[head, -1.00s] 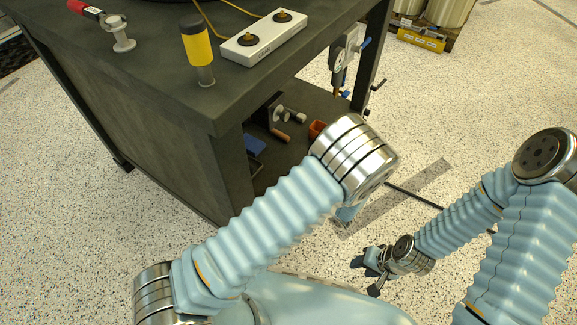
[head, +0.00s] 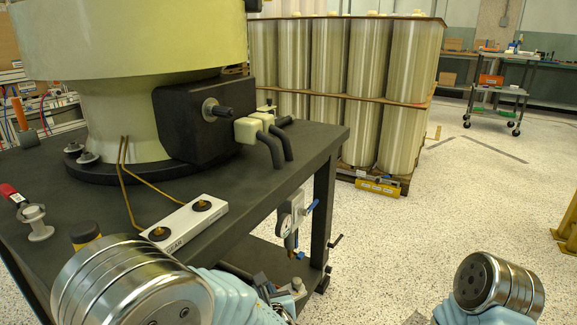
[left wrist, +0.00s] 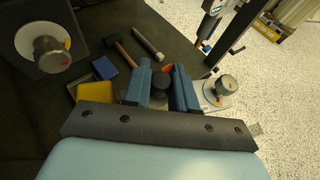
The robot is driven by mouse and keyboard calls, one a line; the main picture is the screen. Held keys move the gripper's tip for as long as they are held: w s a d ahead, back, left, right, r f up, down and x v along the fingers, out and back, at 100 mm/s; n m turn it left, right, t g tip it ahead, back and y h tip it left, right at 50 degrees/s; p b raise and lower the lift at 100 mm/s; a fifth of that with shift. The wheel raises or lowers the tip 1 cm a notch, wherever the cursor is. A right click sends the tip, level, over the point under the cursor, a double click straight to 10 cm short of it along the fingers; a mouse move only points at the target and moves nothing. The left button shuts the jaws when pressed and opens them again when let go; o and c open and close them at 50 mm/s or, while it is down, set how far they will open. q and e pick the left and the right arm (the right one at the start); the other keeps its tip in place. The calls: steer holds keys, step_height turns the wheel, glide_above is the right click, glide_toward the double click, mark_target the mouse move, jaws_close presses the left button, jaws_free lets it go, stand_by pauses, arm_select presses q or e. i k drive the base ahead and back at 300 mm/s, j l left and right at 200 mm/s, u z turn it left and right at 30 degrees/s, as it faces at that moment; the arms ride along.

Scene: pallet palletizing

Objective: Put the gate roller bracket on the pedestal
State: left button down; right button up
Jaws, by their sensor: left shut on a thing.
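In the left wrist view my left gripper (left wrist: 168,92) has its two blue fingers closed around a dark rounded part, seemingly the gate roller bracket (left wrist: 161,83). A pale plate with a metal knob (left wrist: 222,90) shows just right of the fingers; I cannot tell whether it belongs to the held part. A similar disc with a knob (left wrist: 50,54) is on a dark block at the left. In the head view my left arm's joint hides the gripper. I cannot tell for certain which thing is the pedestal. My right gripper is out of view.
The dark table (head: 262,190) carries a cream machine (head: 112,120), a white two-knob box (head: 184,222) and a metal flanged post (head: 37,222). Its lower shelf has a hammer (left wrist: 118,55), a blue box (left wrist: 103,67) and a yellow box (left wrist: 95,92).

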mark_target(316, 133)
steer(key=i+l+u, duration=0.3)
steer(key=l+u, duration=0.15)
steer(key=l, duration=0.25)
steer(key=i+l+u, duration=0.15)
steer(key=l+u, duration=0.25)
steer(key=l, duration=0.35)
steer(key=l+u, duration=0.45)
steer(key=l, duration=0.3)
steer(key=l+u, duration=0.45)
steer(key=l, duration=0.4)
